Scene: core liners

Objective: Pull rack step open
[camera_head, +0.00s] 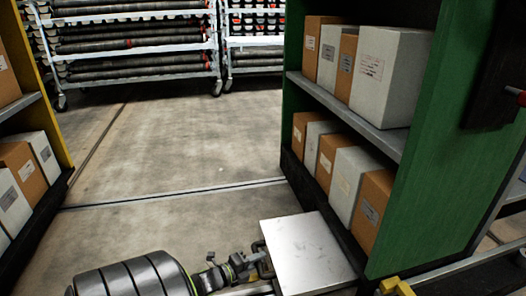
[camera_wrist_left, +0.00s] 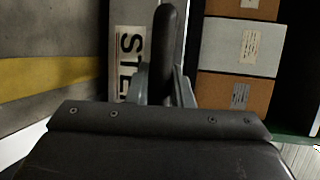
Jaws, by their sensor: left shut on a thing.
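The rack step is a flat silver plate (camera_head: 308,250) jutting out low from the base of the green rack (camera_head: 435,130) in the head view. My left gripper (camera_head: 262,264) is at the plate's left edge, shut on a dark handle (camera_head: 257,246). In the left wrist view, the fingers of my left gripper (camera_wrist_left: 164,88) close on both sides of the dark upright handle bar (camera_wrist_left: 171,35). A pale panel with partly hidden letters "STE" (camera_wrist_left: 130,62) lies just left of the bar. My right gripper is out of view.
Brown and white boxes (camera_head: 384,75) fill the green rack's shelves. A yellow-edged rack (camera_head: 45,80) with boxes stands at the left. Wheeled racks of dark tubes (camera_head: 135,45) stand at the back. The concrete floor (camera_head: 180,150) between them is clear. A yellow fitting (camera_head: 397,287) shows at the bottom right.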

